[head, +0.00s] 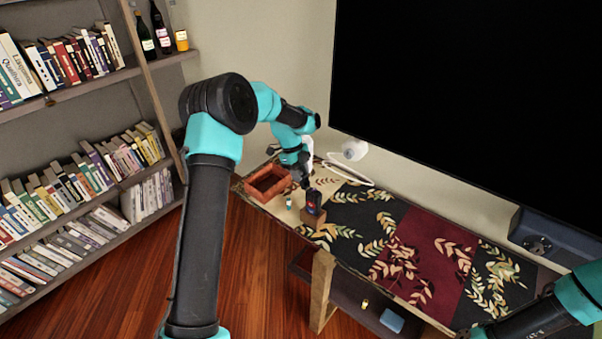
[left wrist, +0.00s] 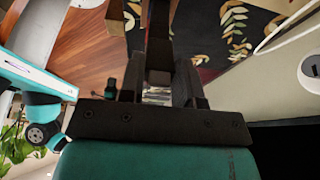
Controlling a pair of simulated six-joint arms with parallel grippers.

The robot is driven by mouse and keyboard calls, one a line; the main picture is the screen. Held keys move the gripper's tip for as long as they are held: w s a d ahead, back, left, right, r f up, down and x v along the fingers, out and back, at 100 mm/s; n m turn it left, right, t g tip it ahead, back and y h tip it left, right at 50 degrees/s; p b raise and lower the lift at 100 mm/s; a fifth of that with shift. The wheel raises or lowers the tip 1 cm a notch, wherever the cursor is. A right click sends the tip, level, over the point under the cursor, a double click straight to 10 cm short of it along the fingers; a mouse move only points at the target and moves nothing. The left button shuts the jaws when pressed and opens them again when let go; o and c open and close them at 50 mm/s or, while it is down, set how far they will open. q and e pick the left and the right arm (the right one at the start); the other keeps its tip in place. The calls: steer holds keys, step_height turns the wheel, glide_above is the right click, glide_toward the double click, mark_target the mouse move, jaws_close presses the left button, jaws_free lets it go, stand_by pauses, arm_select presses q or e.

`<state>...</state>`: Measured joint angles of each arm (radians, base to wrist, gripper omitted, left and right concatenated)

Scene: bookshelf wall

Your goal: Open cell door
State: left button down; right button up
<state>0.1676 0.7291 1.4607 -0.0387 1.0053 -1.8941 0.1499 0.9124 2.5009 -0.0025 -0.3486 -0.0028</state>
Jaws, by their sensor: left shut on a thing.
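My left gripper (head: 307,184) reaches down at the far left part of the patterned table. It is shut on a dark upright object (head: 313,203) with a reddish patch, just below its fingers. This object is over a brown wooden block (head: 314,221); I cannot tell whether it rests on it. In the left wrist view my left gripper (left wrist: 158,85) has its dark fingers close together, with a small silvery piece (left wrist: 157,96) between them. Most of the held thing is hidden. I cannot make out a cell door for certain. My right arm enters at bottom right; its gripper is out of view.
An open reddish-brown box (head: 252,190) and a small teal-and-white bottle (head: 289,203) stand left of the gripper. A large black screen (head: 470,100) rises at the back. Bookshelves (head: 70,185) fill the left.

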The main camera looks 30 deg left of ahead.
arm_select(q)
steer(key=shift+s+f, duration=0.1)
steer(key=shift+f, duration=0.05)
steer(key=c, duration=1)
jaws_free()
steer(key=v, duration=1.7)
steer(key=shift+r, duration=0.2)
